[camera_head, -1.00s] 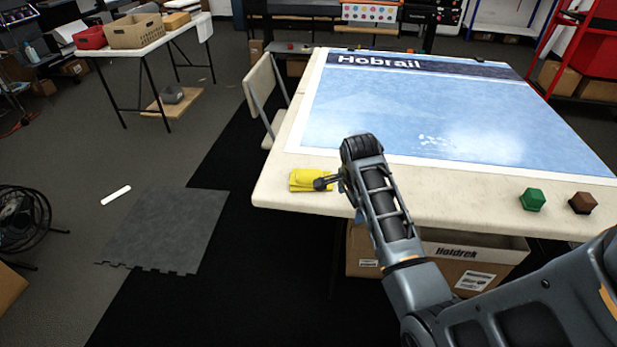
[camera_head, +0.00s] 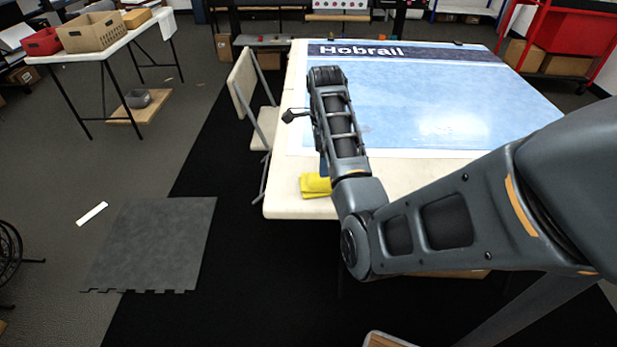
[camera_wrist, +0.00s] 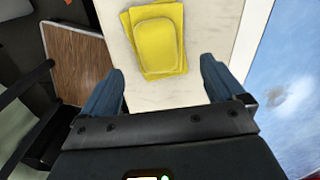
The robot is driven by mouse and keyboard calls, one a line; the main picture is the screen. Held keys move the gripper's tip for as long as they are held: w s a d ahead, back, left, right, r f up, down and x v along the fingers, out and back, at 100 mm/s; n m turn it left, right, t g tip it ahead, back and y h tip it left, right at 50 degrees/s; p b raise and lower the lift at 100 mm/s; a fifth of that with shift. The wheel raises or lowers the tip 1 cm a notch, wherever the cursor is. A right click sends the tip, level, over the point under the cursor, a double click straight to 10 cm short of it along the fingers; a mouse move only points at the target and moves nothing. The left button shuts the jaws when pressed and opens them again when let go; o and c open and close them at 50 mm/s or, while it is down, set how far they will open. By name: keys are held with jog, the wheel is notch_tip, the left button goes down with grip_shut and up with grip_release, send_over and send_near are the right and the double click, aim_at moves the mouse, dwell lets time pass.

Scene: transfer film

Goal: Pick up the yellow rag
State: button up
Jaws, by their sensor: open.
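The yellow rag (camera_head: 316,186) lies folded on the near left part of the white table (camera_head: 285,203). My forearm hides its right side in the head view. In the wrist view the yellow rag (camera_wrist: 159,38) lies flat on the pale tabletop, beyond the fingertips and between their lines. My gripper (camera_wrist: 160,85) is open and empty, its two blue fingers wide apart.
A blue printed sheet (camera_head: 430,100) covers much of the table. A folding chair (camera_head: 245,90) stands at the table's left side. A side table (camera_head: 125,38) with bins is at the back left. A grey floor mat (camera_head: 155,240) lies on the floor at left.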

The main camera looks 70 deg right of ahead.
aim_at(322, 181)
jog(key=shift+f, duration=0.4)
jog(key=shift+s+a+f+p, duration=0.1)
jog(key=shift+f+p, duration=0.1)
jog(key=shift+f, duration=1.55)
jog(key=shift+a+f+p, duration=0.1)
jog(key=shift+f+p, duration=0.1)
jog(key=shift+f, duration=1.5)
jog(key=c, duration=1)
